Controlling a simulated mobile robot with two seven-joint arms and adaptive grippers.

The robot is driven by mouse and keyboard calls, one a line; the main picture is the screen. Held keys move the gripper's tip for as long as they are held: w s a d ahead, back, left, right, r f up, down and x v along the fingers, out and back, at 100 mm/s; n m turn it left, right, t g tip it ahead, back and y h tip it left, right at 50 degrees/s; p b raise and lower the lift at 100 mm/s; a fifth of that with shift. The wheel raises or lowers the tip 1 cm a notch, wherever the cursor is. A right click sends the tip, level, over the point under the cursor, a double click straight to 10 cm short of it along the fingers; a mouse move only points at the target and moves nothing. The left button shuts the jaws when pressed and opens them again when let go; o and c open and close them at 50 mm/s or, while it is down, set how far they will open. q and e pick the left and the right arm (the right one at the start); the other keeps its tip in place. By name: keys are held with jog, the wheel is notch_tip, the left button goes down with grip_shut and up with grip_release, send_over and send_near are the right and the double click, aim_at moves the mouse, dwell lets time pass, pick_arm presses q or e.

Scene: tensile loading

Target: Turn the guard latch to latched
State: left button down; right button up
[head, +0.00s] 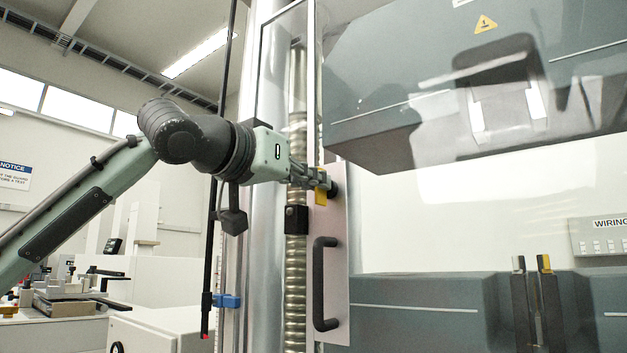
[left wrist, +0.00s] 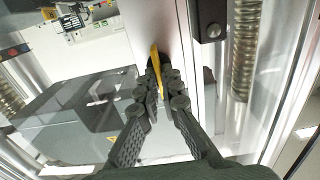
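The guard latch shows as a small yellow lever (head: 320,194) with a black hub (head: 334,186), on the pale door strip above the black door handle (head: 319,284). In the left wrist view the yellow lever (left wrist: 155,64) stands lengthwise between my fingertips. My left gripper (head: 312,180) reaches in from the left at the lever. Its fingers (left wrist: 159,88) are drawn together on both sides of the lever and appear to touch it. The fingers hide part of the lever and hub. My right gripper is in neither view.
A black block (head: 296,219) sits on the frame left of the door strip, before a ribbed screw column (head: 296,262). Behind the clear guard are the dark upper crosshead (head: 400,120) and lower grips (head: 532,300). A bench (head: 60,310) stands far left.

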pick_arm(q)
jog(key=shift+n, duration=0.3)
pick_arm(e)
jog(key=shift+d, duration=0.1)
pick_arm(q)
jog(key=shift+n, duration=0.8)
jog(key=n, duration=1.6)
jog(key=shift+w+a+f, duration=0.2)
jog(key=shift+a+f, duration=0.05)
jog(key=shift+f, duration=0.05)
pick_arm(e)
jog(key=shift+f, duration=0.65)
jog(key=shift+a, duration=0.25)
